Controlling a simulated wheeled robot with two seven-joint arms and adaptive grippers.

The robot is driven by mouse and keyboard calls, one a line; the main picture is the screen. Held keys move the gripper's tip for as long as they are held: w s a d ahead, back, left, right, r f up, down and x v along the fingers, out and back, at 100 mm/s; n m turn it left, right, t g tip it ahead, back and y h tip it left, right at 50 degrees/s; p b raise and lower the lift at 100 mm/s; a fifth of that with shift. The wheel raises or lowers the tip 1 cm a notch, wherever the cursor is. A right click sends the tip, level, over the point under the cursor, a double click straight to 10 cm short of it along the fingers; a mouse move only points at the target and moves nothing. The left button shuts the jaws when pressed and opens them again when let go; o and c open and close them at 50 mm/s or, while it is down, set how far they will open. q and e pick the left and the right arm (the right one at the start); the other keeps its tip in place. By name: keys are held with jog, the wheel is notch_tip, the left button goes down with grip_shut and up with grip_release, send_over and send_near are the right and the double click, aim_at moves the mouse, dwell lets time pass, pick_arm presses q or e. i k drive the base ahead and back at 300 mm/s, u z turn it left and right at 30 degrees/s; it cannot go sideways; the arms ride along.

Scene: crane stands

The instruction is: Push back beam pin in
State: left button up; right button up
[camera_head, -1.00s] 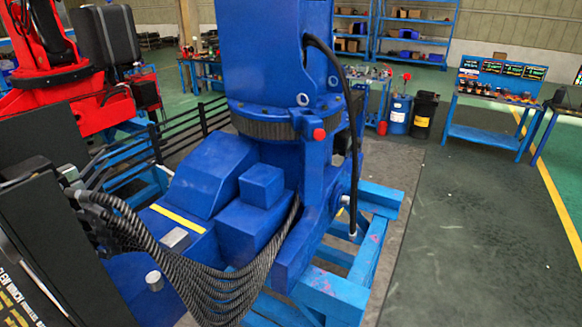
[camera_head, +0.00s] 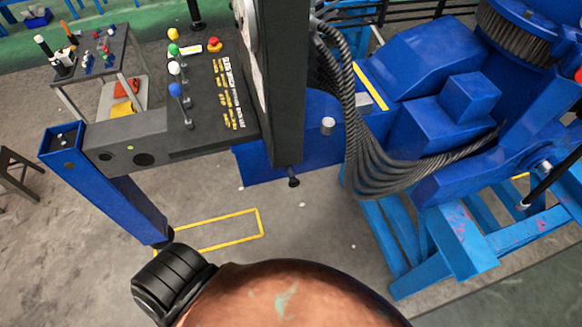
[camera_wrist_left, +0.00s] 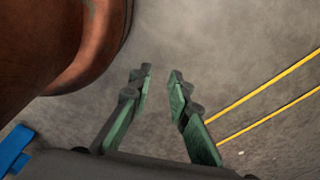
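In the head view, a dark grey beam (camera_head: 130,150) with a control panel (camera_head: 205,80) runs from a blue leg (camera_head: 110,195) to the blue crane stand. A short black pin with a rounded end (camera_head: 292,182) sticks out low near the beam's right end. A silver cylinder (camera_head: 327,126) stands on the blue base. I cannot tell which of these, if either, is the back beam pin. My left gripper (camera_wrist_left: 160,76) shows in the left wrist view, with its green fingers apart and nothing between them, above bare floor. My right gripper is not in view.
Thick black hoses (camera_head: 370,170) hang between the beam and the blue crane body (camera_head: 425,60). A light blue frame (camera_head: 455,240) stands at the lower right. A small tool table (camera_head: 100,60) is at the left. Floor with a yellow outline (camera_head: 215,232) is open below the beam.

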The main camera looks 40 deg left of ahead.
aim_at(293, 183)
jog(key=u, duration=1.15)
